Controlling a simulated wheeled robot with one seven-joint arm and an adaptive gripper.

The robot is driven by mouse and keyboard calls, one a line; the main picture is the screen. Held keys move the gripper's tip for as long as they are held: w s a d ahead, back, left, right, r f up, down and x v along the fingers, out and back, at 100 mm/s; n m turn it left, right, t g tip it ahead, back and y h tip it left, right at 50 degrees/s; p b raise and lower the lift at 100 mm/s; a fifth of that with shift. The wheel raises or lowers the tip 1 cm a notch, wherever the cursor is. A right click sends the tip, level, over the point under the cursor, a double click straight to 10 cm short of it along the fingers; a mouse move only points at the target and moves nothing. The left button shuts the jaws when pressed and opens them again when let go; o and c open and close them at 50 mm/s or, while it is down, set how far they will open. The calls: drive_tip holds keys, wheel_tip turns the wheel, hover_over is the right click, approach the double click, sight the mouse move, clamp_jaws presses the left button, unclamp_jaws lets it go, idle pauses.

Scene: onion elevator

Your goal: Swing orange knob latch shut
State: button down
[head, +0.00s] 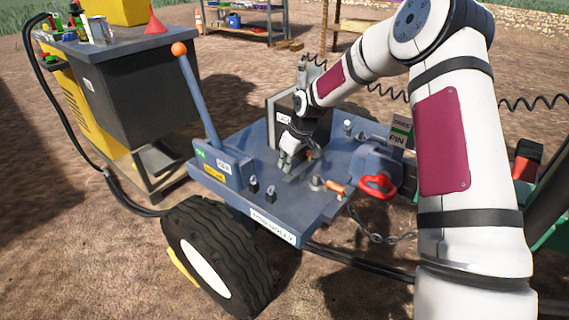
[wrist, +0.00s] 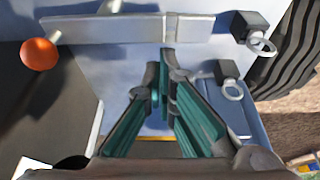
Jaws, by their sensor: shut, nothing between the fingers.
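An orange knob (wrist: 39,54) sits at the left end of a flat grey bar (wrist: 120,29) in the wrist view. The bar lies across the top of that view over a blue deck. My gripper (wrist: 162,65) is shut and empty, its fingertips close to the bar's lower edge, right of the knob. I cannot tell whether they touch the bar. In the head view my gripper (head: 286,166) is low over the blue deck (head: 225,193) beside a grey box (head: 283,108), and mostly hides the bar. A small orange spot (head: 310,154) shows just right of it.
A tall blue lever with another orange knob (head: 179,49) rises at the deck's left. Black blocks with rings (wrist: 250,28) stand near the bar's right end. A tyre (head: 184,240) stands in front.

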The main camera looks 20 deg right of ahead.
sight(292, 177)
drive_tip(key=shift+s+n+y+p, duration=0.3)
drive_tip(key=shift+s+n+p, duration=0.2)
drive_tip(key=shift+n+p, duration=0.55)
drive_tip(key=n+p, duration=0.1)
drive_tip(key=s+n+g+p, duration=0.1)
drive_tip(key=p, duration=0.1)
drive_tip(key=shift+s+d+r, duration=0.1)
drive_tip(key=shift+d, duration=0.2)
drive_tip(key=n+p, duration=0.1)
drive_tip(key=s+n+g, duration=0.1)
drive_tip(key=n, duration=0.1)
drive_tip(key=d+n+y+p, duration=0.1)
drive_tip(key=n, duration=0.1)
drive_tip(key=shift+s+d+p, duration=0.1)
drive_tip(key=shift+s+p, duration=0.2)
drive_tip(key=shift+s, duration=0.05)
drive_tip(key=n, duration=0.1)
drive_tip(key=s+d+n+g, duration=0.1)
drive_tip(key=n, duration=0.1)
drive_tip(key=shift+d+n+g, duration=0.25)
drive_tip(key=shift+g, duration=0.05)
drive_tip(key=n, duration=0.1)
drive_tip(key=d+n, duration=0.1)
drive_tip(key=n+g, duration=0.1)
drive_tip(key=shift+s+d, duration=0.25)
drive_tip(key=shift+d+n+h, duration=0.3)
drive_tip(key=shift+n, duration=0.5)
drive_tip(key=shift+d, duration=0.35)
